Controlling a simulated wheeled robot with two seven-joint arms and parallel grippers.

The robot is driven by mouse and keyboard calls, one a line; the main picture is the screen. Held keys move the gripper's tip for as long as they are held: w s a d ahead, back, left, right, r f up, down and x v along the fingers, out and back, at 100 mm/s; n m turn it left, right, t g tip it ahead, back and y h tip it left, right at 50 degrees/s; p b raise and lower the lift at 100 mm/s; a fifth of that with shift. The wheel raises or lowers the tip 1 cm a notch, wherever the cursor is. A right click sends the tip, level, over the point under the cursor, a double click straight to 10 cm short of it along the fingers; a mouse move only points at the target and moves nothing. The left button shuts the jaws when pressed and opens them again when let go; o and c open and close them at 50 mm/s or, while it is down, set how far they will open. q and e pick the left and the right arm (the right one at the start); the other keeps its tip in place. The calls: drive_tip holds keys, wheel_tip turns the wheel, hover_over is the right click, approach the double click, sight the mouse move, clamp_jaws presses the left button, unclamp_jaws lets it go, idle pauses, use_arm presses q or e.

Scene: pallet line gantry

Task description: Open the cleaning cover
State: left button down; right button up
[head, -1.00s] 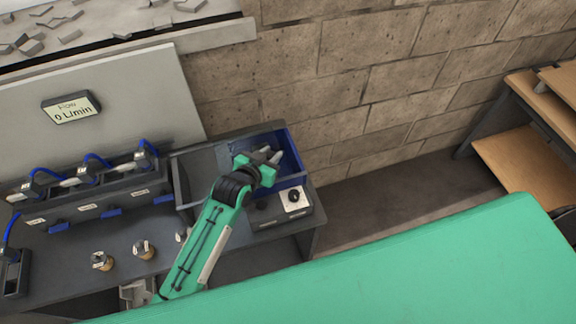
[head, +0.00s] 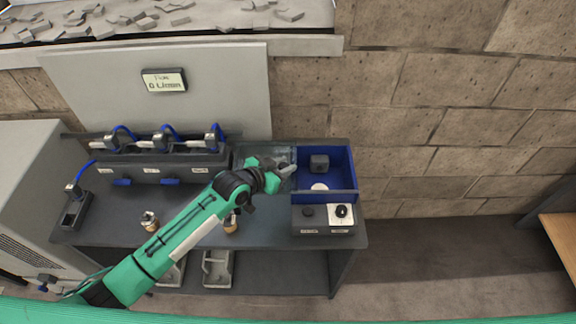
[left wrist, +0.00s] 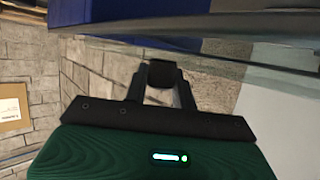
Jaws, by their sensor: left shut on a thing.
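The cleaning cover (head: 266,153) looks like a pale see-through pane at the left of the blue basin (head: 326,197) on the bench. My left gripper (head: 287,170) is at the basin's left edge, by the pane. It is shut on a small dark part that looks like the cover's handle (left wrist: 162,72), seen between the fingers in the left wrist view. A translucent sheet fills the right of that view. The basin's inside is exposed, with a dark grey block (head: 319,162) and a white disc (head: 320,187). My arm hides part of the cover. My right gripper is out of view.
A control box with a black knob (head: 341,211) stands in front of the basin. A valve rack (head: 165,165) with blue hoses is at the left, below a flow display (head: 164,80). Brass-coloured fittings (head: 150,221) stand on the bench front. A brick wall is behind.

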use_arm(q)
drive_tip(key=c, duration=1.1)
unclamp_jaws()
drive_tip(key=shift+c, duration=0.2)
drive_tip(key=shift+s+a+r, duration=0.1)
drive_tip(key=shift+s+a, duration=0.3)
drive_tip(key=b+v, duration=0.3)
drive_tip(key=v, duration=0.9)
drive_tip(key=shift+s+a+r+b, duration=0.15)
drive_tip(key=shift+a+r+b, duration=0.15)
drive_tip(key=shift+b, duration=0.1)
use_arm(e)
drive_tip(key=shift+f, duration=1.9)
use_arm(q)
drive_tip(key=shift+d, duration=0.1)
